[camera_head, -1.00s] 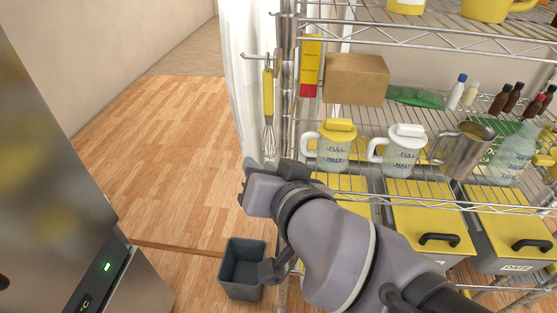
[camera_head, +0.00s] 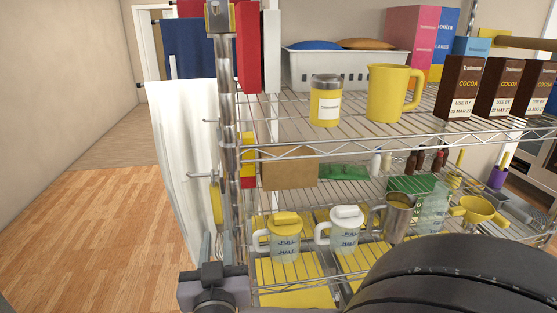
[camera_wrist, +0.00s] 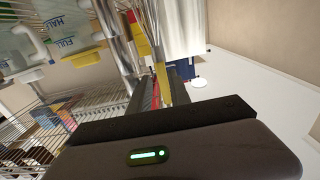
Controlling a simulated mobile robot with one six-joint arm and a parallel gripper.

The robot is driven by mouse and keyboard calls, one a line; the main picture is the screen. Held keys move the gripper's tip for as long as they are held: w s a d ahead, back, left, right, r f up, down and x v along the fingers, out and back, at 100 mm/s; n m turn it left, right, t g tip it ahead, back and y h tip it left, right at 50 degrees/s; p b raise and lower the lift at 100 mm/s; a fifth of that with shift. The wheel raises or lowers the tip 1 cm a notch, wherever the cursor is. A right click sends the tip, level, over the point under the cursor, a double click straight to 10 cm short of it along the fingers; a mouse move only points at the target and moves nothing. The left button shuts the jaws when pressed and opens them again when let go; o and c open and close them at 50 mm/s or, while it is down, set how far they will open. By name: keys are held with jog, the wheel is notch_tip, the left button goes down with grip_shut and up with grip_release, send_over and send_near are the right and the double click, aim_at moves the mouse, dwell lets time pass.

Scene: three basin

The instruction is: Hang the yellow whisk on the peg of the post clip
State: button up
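The yellow whisk (camera_head: 216,201) hangs handle up at the left side of the shelf post in the head view. The top of its handle is at a thin metal peg (camera_head: 202,177) that sticks out left from the post (camera_head: 228,130). Its wire end is hard to make out. In the head view my wrist is below the whisk.
The wire shelf (camera_head: 300,150) stands right of the post, with yellow-lidded (camera_head: 285,240) and white-lidded jugs (camera_head: 347,228) and a cardboard box (camera_head: 289,170). A white curtain (camera_head: 182,150) hangs behind the whisk. Open wooden floor (camera_head: 100,230) lies to the left.

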aim_at(218, 221)
jog(key=x, duration=0.6)
jog(key=shift+w+f, duration=0.1)
jog(key=shift+w, duration=0.25)
jog(key=shift+c, duration=0.4)
grip_shut()
